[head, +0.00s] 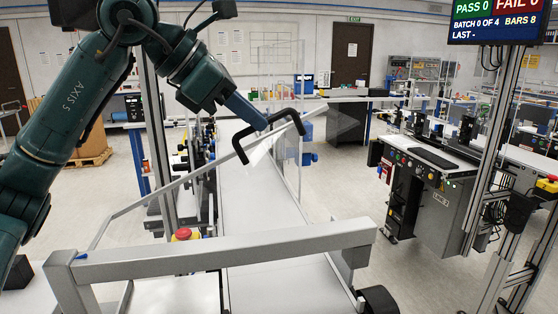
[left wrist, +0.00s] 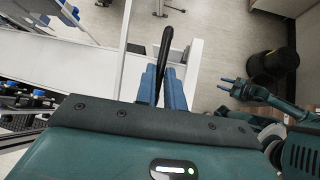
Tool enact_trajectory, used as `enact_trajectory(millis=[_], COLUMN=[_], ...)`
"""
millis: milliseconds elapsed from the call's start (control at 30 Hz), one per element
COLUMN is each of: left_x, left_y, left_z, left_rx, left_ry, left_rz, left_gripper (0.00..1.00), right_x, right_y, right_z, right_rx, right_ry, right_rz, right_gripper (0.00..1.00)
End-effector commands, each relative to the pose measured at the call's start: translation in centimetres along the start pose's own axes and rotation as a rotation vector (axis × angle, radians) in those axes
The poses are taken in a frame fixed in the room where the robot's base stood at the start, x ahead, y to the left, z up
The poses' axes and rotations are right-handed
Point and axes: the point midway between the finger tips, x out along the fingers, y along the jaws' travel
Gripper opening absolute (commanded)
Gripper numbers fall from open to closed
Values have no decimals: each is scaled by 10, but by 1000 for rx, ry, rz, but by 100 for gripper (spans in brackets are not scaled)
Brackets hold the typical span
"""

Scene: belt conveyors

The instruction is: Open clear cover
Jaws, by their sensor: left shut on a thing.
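The clear cover (head: 345,122) is a see-through panel edged by a grey frame bar, tilted up above a white conveyor belt (head: 250,247). A bent black handle (head: 285,118) sits at its raised end. My left gripper (head: 262,124) is shut on this handle. In the left wrist view the handle (left wrist: 165,45) runs between the two blue fingers of my left gripper (left wrist: 163,80). My right gripper (left wrist: 229,86) shows only in the left wrist view, off to the right, with its blue fingers apart and nothing between them.
A thick grey rail (head: 220,252) crosses in front of the belt. A red stop button (head: 186,234) stands just behind it. A metal post (head: 158,130) rises left of the belt. A grey machine cabinet (head: 430,195) stands right, with open floor between.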

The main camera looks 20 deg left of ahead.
Motion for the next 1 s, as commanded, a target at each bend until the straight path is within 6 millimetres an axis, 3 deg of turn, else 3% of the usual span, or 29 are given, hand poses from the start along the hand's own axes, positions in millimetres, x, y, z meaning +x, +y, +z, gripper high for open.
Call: enact_trajectory(millis=[300,600,800,1000], left_x=[-99,-185,-230,-261], left_y=[20,33,39,43], left_z=[-2,-30,-55,-77], left_rx=[-61,-111,-139,-160], left_ry=[-307,-581,-739,-853], left_rz=[32,51,61,68], left_gripper=[0,0,0,0], right_x=[6,15,21,28], right_y=[-7,-15,-20,-19], right_z=[11,12,16,23], right_rx=[-25,-31,-17,15], right_ry=[18,67,93,103], right_rz=[-29,-52,-79,-86], right_gripper=[40,40,40,40])
